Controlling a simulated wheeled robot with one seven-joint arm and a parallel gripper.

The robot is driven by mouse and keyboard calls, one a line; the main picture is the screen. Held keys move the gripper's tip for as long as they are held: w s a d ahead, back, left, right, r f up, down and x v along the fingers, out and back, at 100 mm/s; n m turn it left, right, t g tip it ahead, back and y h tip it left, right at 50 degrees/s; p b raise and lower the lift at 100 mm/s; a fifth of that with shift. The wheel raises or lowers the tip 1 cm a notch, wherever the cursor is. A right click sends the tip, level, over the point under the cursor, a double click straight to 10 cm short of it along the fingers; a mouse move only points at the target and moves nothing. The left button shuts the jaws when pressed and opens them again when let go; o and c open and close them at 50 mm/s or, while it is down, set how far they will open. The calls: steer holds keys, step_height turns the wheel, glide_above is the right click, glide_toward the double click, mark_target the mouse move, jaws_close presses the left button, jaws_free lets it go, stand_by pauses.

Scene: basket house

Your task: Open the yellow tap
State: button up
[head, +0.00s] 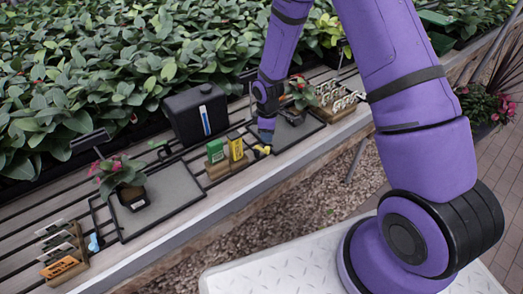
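A small yellow piece, which looks like the yellow tap (263,150), is at the front edge of the slatted bench, just right of a yellow tag (236,149). A green tag (215,151) stands left of the yellow one, both on wooden blocks. My gripper (266,138) points down right above the yellow piece, close to it. Whether they touch is not clear. The fingers are small and dark here, and I cannot tell if they are open or shut.
A black tank (199,114) with a blue stripe stands behind the tags. A potted plant (122,180) sits on a black tray (178,196) at left. Another plant (301,93) is just right of my gripper. Wooden label holders (62,262) stand at lower left.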

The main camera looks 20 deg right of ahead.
steer(key=s+a+f, duration=0.1)
steer(key=s, duration=0.1)
steer(key=s+a+f+n+g+h, duration=0.1)
steer(key=s, duration=0.1)
steer(key=s+a+f+n+g+h, duration=0.1)
steer(key=s, duration=0.1)
steer(key=shift+a+f, duration=0.2)
steer(key=shift+a, duration=0.1)
jaws_close()
steer(key=n+t+h, duration=1)
steer(key=n+t, duration=0.2)
glide_toward(266, 150)
steer(key=s+f+v, duration=0.1)
steer(key=v, duration=0.5)
steer(key=shift+w+r, duration=0.25)
steer(key=shift+w+d+t, duration=0.2)
steer(key=shift+d+t, duration=0.05)
steer(key=shift+t, duration=0.15)
steer(key=x, duration=1.3)
steer(key=shift+f, duration=0.15)
